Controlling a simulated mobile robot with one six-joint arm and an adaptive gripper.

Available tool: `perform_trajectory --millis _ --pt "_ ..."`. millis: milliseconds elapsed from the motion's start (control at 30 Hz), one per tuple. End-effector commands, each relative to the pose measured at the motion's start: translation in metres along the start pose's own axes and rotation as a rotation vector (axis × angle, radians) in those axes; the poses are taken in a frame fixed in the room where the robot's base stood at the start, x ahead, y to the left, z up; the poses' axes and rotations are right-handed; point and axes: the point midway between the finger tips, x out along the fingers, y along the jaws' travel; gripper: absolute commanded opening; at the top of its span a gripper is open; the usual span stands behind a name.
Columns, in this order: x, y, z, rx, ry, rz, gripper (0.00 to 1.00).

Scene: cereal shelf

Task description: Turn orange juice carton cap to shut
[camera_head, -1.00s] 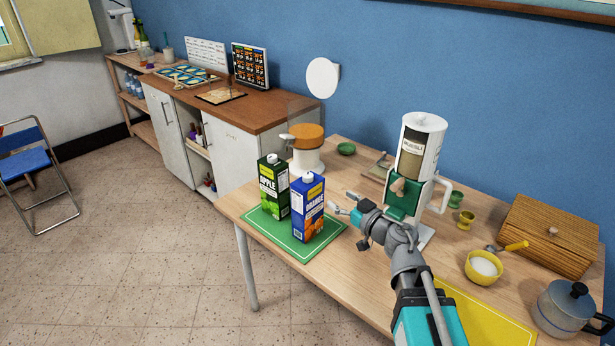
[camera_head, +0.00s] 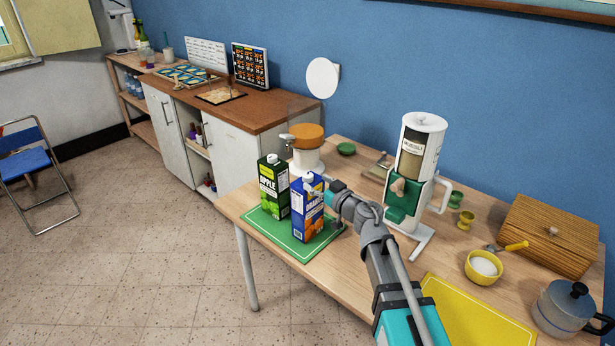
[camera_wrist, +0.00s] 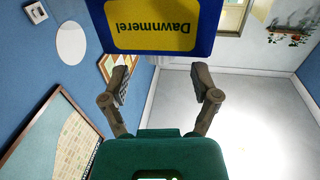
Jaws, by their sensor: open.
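The orange juice carton (camera_head: 307,212) is blue and stands upright on the green mat (camera_head: 293,251). Its cap (camera_head: 309,177) is small at the carton's top; I cannot tell how far it is turned. My gripper (camera_head: 331,198) is at the carton's right side, fingers spread. In the wrist view my gripper (camera_wrist: 163,84) is open and empty, and the carton (camera_wrist: 205,30) with a yellow label reading upside down fills the top centre, ahead of the fingers. I cannot tell whether the fingers touch it.
A green apple carton (camera_head: 272,188) stands close on the left of the orange carton. A juicer with an orange top (camera_head: 307,137) is behind. A muesli dispenser (camera_head: 418,150) stands right of my arm. A yellow mat (camera_head: 480,317) lies at the front right.

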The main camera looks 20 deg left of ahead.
Motion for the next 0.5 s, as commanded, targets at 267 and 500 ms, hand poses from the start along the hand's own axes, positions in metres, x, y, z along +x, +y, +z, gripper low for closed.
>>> perform_trajectory --millis 267,500 --pt "0.034 0.001 0.0 0.0 0.0 -0.001 0.79" --pt "0.042 0.0 0.0 0.0 0.0 0.001 0.79"
